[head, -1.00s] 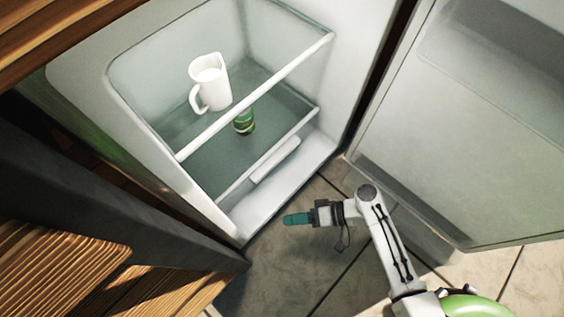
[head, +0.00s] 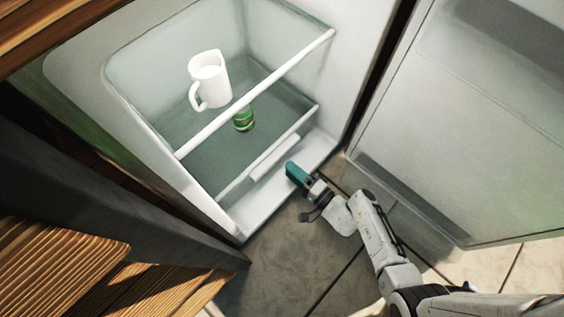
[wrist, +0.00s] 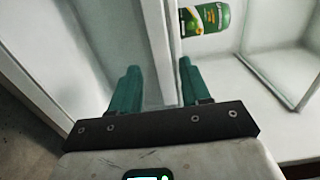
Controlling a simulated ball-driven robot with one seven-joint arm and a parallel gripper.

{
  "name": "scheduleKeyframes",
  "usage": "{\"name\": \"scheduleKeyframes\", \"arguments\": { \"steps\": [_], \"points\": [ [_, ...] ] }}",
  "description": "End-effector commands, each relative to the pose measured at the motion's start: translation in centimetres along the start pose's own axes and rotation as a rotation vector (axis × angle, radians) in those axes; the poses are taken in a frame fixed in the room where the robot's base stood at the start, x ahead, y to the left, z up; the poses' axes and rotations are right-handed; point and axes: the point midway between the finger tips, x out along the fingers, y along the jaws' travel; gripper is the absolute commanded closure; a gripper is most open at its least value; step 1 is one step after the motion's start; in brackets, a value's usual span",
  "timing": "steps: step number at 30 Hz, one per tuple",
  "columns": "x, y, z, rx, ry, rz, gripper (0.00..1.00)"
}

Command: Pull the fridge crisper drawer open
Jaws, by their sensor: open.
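The crisper drawer (head: 236,187) sits low in the open fridge, its pale front edge running diagonally. A white bar handle (head: 275,157) is on its front. My gripper (head: 291,168) is just in front of the drawer, near the handle's right half; its teal fingers point toward the fridge. In the wrist view, my gripper (wrist: 158,80) has its two fingers apart, with a white upright strip, likely the handle, between them in the picture. I cannot tell whether they touch it. The drawer looks shut.
A white jug (head: 209,82) stands on the shelf above. A green can (head: 244,120) shows below it and also in the wrist view (wrist: 204,17). The open fridge door (head: 470,130) stands at the right. A wooden cabinet is at the left. Tiled floor (head: 300,260) is clear in front.

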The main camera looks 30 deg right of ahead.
Motion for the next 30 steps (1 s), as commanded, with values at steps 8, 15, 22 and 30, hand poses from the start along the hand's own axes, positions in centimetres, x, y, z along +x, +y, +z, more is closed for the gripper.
{"name": "scheduleKeyframes", "arguments": {
  "steps": [8, 15, 22, 30],
  "points": [
    [4.0, 0.1, 0.0, -0.001, -0.001, -0.001, 0.53],
    [4.9, 0.0, 0.0, 0.000, 0.000, 0.001, 0.53],
    [4.9, 0.0, 0.0, 0.000, 0.000, 0.001, 0.56],
    [4.9, 0.0, 0.0, 0.000, -0.001, 0.001, 0.82]
  ]
}}
